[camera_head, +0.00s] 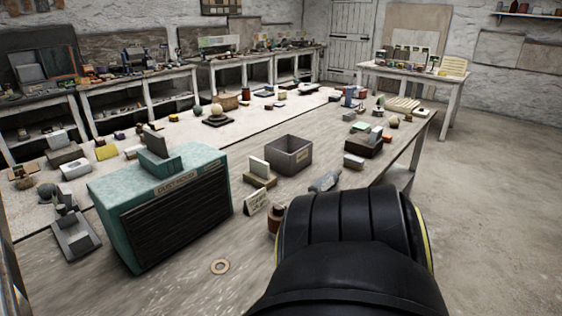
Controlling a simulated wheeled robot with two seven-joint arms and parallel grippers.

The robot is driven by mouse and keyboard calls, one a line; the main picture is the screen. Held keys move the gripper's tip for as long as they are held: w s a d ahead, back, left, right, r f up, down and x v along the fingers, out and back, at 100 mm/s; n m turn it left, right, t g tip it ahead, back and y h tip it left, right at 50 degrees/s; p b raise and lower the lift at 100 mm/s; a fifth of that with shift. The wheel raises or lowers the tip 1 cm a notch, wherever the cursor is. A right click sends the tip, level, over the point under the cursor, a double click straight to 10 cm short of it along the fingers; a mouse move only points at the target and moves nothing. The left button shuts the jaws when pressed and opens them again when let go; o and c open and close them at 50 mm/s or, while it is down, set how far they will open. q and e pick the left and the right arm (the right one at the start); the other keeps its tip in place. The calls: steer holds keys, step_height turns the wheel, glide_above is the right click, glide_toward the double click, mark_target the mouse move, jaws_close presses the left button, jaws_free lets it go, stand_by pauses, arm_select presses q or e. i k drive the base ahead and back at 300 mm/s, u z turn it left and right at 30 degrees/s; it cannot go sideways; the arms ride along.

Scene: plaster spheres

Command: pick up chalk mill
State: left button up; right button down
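I cannot make out for certain which thing is the chalk mill. A small reddish-brown rounded object (273,219) on the near table is partly hidden by my black arm, and a grey object (325,182) lies tilted just beyond the arm. Either might be it, but their shapes are too small or covered to tell. My black arm link fills the lower right and covers part of the table. Neither of my grippers shows.
A large teal box with a dark slatted front (178,215) stands at the near left. Floor (490,210) is clear at right.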

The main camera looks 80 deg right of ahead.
mark_target(274, 221)
steer(key=z, duration=2.5)
